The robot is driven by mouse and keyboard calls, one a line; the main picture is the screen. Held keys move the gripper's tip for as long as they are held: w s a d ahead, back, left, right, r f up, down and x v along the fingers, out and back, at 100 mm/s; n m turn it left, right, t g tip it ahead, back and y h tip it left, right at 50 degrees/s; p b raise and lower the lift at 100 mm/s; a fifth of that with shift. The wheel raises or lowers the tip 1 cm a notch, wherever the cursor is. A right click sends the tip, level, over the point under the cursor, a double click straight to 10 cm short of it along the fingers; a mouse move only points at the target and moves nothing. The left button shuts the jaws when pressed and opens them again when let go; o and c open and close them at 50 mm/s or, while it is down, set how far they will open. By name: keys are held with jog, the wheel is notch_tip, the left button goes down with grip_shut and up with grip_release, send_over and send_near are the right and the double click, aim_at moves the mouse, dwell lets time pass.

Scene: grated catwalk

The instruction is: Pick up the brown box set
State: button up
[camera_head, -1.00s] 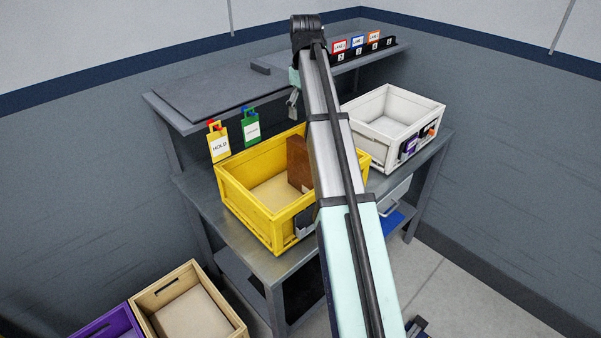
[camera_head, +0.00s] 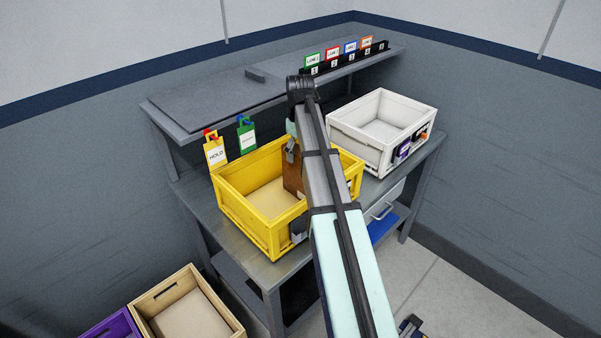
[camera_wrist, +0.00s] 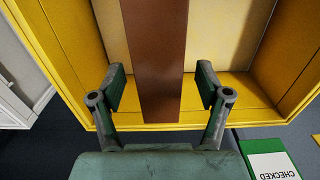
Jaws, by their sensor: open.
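The brown box set (camera_head: 292,180) stands upright inside the yellow crate (camera_head: 238,213), partly hidden behind my arm in the head view. In the wrist view the brown box set (camera_wrist: 155,60) appears as a long brown block running down the middle. My gripper (camera_wrist: 160,90) is open, with one finger on each side of the brown block and a gap showing on both sides. In the head view my gripper (camera_head: 291,150) is at the upper part of the box, over the yellow crate. The wrist view also shows the yellow crate's wall (camera_wrist: 75,55).
A white crate (camera_head: 350,138) stands to the right on the same bench. A yellow HOLD tag (camera_head: 215,155) and a green tag (camera_head: 247,138) hang from the shelf behind. Wooden (camera_head: 160,290) and purple (camera_head: 112,326) crates sit low at front left.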

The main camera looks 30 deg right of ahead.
jog(key=shift+s+f+p, duration=0.1)
jog(key=shift+f+p, duration=0.3)
jog(key=shift+f, duration=1.1)
grip_shut()
jog(key=shift+r, duration=0.1)
